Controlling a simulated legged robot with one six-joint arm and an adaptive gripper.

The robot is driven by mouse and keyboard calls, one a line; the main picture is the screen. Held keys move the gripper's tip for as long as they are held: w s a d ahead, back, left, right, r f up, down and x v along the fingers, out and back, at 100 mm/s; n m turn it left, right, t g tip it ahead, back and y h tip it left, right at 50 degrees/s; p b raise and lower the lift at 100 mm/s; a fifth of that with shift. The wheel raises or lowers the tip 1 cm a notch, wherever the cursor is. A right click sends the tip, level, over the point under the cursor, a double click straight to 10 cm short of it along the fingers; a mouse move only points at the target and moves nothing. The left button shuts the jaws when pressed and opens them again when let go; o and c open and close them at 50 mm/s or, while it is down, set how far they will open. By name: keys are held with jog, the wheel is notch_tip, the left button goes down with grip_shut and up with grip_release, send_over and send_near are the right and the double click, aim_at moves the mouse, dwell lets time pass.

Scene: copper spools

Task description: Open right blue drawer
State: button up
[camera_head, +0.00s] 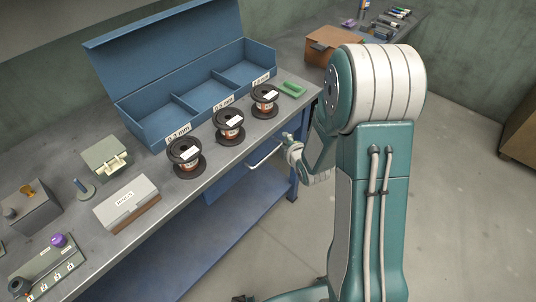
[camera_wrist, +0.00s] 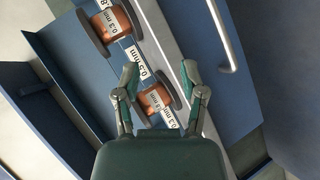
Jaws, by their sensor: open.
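The right blue drawer (camera_head: 236,182) is under the front edge of the workbench in the head view; I cannot tell whether it is fully shut. Its pale bar handle (camera_head: 265,158) runs along the front. In the wrist view the handle (camera_wrist: 223,42) is at the upper right, on a blue face. My gripper (camera_head: 291,148) is beside the handle's right end in the head view. In the wrist view its two green fingers (camera_wrist: 160,75) are spread apart and empty, left of the handle, which is not between them.
Three copper spools (camera_head: 229,124) stand on the grey workbench (camera_head: 215,165) near its front edge. Behind them is a blue compartment box (camera_head: 150,134) with size labels. A green object (camera_head: 292,89) lies by the right corner. A white-and-brown box (camera_head: 126,203) is further left. Open floor lies in front.

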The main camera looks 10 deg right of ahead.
aim_at(268, 154)
notch_tip(268, 154, down, 12)
jog(key=s+a+n+t+y, duration=0.1)
jog(key=s+n+t+y, duration=0.15)
jog(key=n, duration=0.25)
jog(key=x, duration=1)
jog(key=shift+w+a+r, duration=0.1)
jog(key=shift+w+r, duration=0.05)
jog(key=shift+w, duration=0.25)
grip_shut()
